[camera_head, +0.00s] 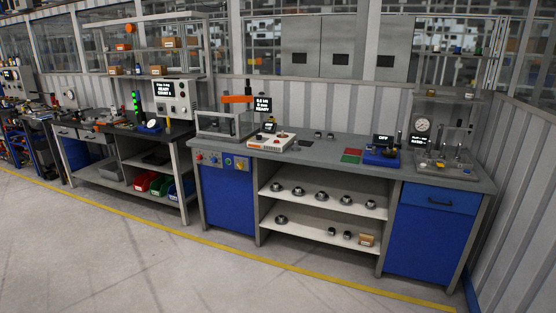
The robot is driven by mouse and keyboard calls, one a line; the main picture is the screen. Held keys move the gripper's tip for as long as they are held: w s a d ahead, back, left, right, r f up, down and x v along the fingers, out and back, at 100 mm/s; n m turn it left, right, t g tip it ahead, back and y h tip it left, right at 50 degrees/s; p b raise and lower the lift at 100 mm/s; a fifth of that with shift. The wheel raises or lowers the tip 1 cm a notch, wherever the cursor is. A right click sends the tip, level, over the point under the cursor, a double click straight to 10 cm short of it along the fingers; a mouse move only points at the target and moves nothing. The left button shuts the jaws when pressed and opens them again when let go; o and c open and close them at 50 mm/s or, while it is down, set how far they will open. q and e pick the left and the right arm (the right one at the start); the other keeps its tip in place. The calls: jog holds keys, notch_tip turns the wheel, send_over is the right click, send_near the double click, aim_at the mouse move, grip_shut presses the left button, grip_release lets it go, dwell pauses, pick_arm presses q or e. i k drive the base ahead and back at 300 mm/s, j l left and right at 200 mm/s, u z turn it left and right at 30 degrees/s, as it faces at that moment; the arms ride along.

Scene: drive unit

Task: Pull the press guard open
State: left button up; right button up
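A press with an orange arm (237,99) stands at the left end of the long grey workbench. In front of and around its base is a low, clear box-like guard (214,126) with a pale frame. The guard is small in this view, and I cannot tell whether it is open or closed. Neither of my grippers is in view.
The workbench (330,145) has blue cabinets and shelves with metal parts below. A white control box (271,141) sits right of the guard. Another bench (120,133) stands to the left. The floor (130,255) in front is clear, crossed by a yellow line (270,266).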

aim_at(214, 125)
jog(key=i+j+u, duration=0.25)
jog(key=i, duration=0.6)
jog(key=i+l+u, duration=0.2)
jog(key=i, duration=0.65)
jog(key=i+l+u, duration=0.1)
jog(key=i+u, duration=0.15)
jog(key=i, duration=0.6)
